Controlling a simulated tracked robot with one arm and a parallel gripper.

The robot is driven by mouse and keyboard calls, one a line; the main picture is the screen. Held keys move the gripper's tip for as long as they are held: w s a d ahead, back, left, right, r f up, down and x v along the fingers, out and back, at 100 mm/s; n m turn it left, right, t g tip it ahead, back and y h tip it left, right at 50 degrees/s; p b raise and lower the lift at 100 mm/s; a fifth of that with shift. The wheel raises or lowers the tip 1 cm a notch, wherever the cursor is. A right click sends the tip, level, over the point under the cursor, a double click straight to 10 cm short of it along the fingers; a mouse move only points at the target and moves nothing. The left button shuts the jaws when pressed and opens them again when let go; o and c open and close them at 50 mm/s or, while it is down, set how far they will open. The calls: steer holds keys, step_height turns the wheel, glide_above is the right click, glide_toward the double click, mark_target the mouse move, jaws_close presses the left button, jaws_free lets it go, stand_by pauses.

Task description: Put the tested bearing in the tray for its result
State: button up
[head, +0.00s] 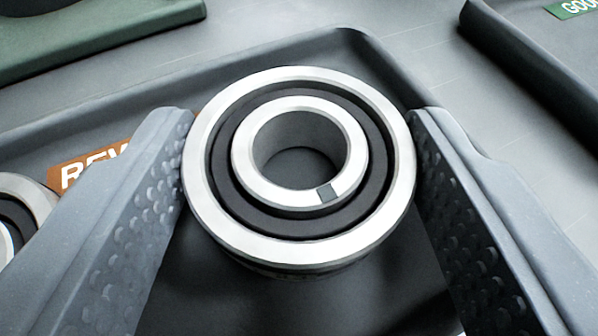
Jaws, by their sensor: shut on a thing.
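A bearing (299,238) with a bright steel outer ring, a dark seal and a steel inner ring is in the middle of the head view. A small dark mark sits on the inner ring at its lower right. My gripper (300,165) is shut on this bearing, one finger against each side. The bearing is over a dark grey tray (340,52) with an orange label starting "REW" (85,165), the rest of it hidden by my left finger. I cannot tell whether the bearing touches the tray floor.
Another bearing (30,195) shows partly at the left edge, beside the orange label, behind my left finger. A second dark tray (520,60) with a green label starting "GOO" (573,8) is at the upper right. A green object (110,38) is at the upper left. Bare grey surface lies between the trays.

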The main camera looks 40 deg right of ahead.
steer(key=o, duration=1)
steer(key=shift+s+a+r, duration=0.3)
steer(key=shift+s, duration=0.05)
steer(key=p+v, duration=0.2)
steer(key=v, duration=0.9)
steer(key=shift+f, duration=0.1)
